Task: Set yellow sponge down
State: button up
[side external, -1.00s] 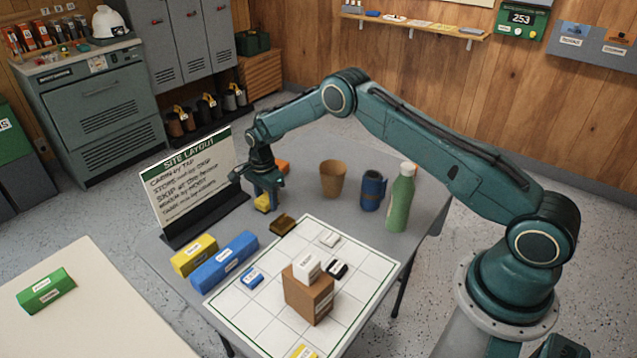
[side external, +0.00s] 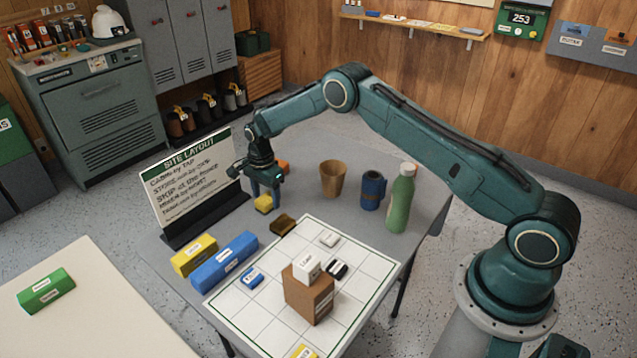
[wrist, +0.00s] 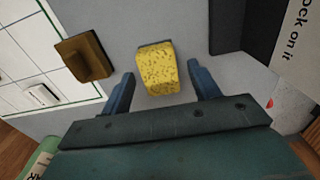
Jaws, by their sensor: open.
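The yellow sponge (side external: 263,204) rests on the grey table (side external: 222,219), between the sign and the white grid board. In the wrist view the sponge (wrist: 158,70) lies between and just ahead of my two spread fingers, with a gap on each side. My gripper (side external: 266,203) points down over the sponge and is open. In the wrist view my gripper (wrist: 161,84) holds nothing. The far side of the sponge is partly hidden by my fingers in the side view.
A brown block (side external: 283,224) lies near the sponge, at the grid board's (side external: 357,302) corner. The site layout sign (side external: 196,184) stands left. A brown cup (side external: 333,179), a blue mug (side external: 371,190) and a green bottle (side external: 400,199) stand right. Blue (side external: 224,262) and yellow (side external: 194,255) blocks lie in front.

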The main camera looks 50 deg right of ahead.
notch_tip(320, 180, up, 11)
jog(key=shift+f, duration=0.2)
dwell(0.7)
notch_tip(320, 180, up, 14)
jog(key=n+t, duration=0.1)
jog(key=n, duration=0.3)
send_over(266, 198)
jog(key=s+a, duration=0.1)
jog(key=s, duration=0.5)
jog(key=s+a+r+n+t, duration=0.15)
jog(key=s+r+n, duration=0.25)
jog(key=s+r, duration=0.65)
jog(key=s+n+t, duration=0.3)
jog(key=s+n, duration=0.7)
jog(key=s, duration=1.6)
jog(key=shift+s+a, duration=0.4)
jog(key=shift+a, duration=0.05)
